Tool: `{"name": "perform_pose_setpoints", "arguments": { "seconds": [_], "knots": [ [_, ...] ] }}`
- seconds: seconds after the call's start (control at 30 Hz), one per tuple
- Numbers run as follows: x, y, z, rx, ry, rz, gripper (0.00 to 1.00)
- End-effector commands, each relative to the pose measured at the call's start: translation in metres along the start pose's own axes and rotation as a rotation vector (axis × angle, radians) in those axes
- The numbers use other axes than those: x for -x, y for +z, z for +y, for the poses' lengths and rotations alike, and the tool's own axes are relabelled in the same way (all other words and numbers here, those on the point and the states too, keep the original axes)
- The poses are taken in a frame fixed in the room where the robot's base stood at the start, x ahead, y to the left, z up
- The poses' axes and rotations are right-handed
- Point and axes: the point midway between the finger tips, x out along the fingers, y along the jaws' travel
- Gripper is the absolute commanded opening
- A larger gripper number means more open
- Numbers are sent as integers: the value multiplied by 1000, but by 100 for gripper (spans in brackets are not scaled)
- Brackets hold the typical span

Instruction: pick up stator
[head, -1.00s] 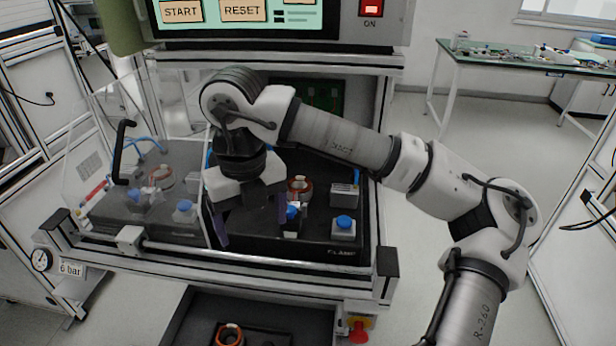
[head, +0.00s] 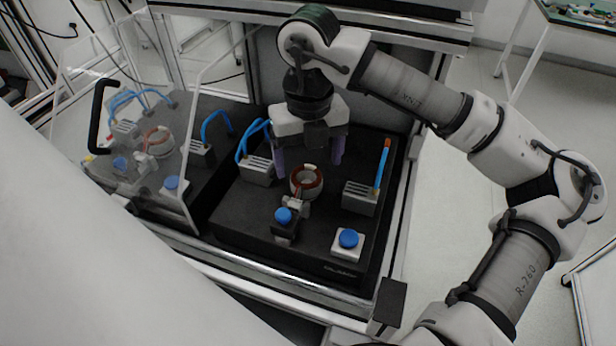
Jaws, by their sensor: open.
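A stator (head: 307,184), a ring with copper-red windings and a pale body, sits in the clamp fixture on the black plate (head: 245,215) at the centre of the head view. My gripper (head: 309,165) points down with its two purple fingers spread apart. It appears just above and around the far side of this stator, with nothing between the fingers; I cannot tell whether they touch it. A second stator (head: 158,143) sits in a similar fixture at the left, behind the clear door.
The tilted clear door (head: 205,95) with a black handle (head: 99,115) stands at the left. Grey connector blocks (head: 359,198) flank the stator. A blue-knobbed clamp (head: 284,220) and a blue button box (head: 348,242) stand in front. Blue hoses (head: 218,121) rise behind.

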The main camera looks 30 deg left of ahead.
Motion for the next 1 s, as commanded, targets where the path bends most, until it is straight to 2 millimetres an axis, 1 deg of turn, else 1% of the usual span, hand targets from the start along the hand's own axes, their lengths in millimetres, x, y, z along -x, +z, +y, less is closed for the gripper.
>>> {"name": "perform_pose_setpoints", "arguments": {
  "seconds": [0.17,0.3,0.4,0.63,0.67,1.0],
  "knots": [
    [-19,6,2,0,4,2,81],
    [-39,8,1,1,2,2,81],
    [-47,8,2,1,1,1,81],
    [-49,8,1,1,0,-1,81],
    [-49,8,1,1,0,-1,80],
    [-49,8,1,0,0,-1,35]
  ]
}}
